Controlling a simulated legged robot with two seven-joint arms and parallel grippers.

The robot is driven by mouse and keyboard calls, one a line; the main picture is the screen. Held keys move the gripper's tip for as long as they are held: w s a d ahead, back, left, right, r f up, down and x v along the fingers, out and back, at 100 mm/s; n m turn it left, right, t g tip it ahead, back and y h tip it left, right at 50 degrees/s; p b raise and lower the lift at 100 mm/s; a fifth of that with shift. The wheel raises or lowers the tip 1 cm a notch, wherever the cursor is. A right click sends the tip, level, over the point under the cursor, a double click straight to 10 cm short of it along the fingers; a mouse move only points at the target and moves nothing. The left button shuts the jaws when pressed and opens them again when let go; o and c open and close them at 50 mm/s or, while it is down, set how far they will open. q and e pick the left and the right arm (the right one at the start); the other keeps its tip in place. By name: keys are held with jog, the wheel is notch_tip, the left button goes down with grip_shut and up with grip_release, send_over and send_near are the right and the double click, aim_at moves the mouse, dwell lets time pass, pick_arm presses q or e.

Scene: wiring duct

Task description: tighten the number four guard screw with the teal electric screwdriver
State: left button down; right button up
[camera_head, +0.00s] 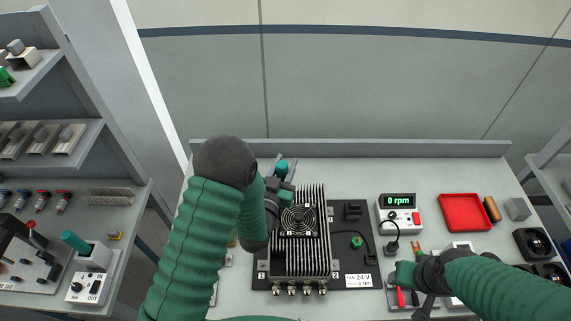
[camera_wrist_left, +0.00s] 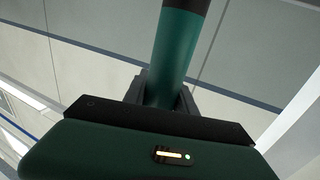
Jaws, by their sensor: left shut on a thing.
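My left gripper (camera_head: 281,184) is shut on the teal electric screwdriver (camera_head: 282,167) above the back left of the finned heat sink (camera_head: 317,255). In the left wrist view the teal body of the screwdriver (camera_wrist_left: 178,55) stands between the fingers; its tip is out of view. The round fan guard (camera_head: 298,221) lies on top of the heat sink, right of and nearer than the left gripper. Its screws are too small to tell apart, and my left arm hides part of that area. My right gripper (camera_head: 405,274) is low at the front right by red-handled tools; its jaws are unclear.
A black plate (camera_head: 358,278) carries the heat sink and a green knob (camera_head: 357,242). Right of it stand a white meter reading 0 rpm (camera_head: 399,215) and a red tray (camera_head: 464,212). A side bench at the left holds another teal-topped item (camera_head: 75,241). The bench's back strip is clear.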

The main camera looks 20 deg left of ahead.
pick_arm(q)
notch_tip(320, 180, up, 6)
jog(key=p, duration=0.3)
jog(key=shift+f, duration=0.15)
dwell(0.4)
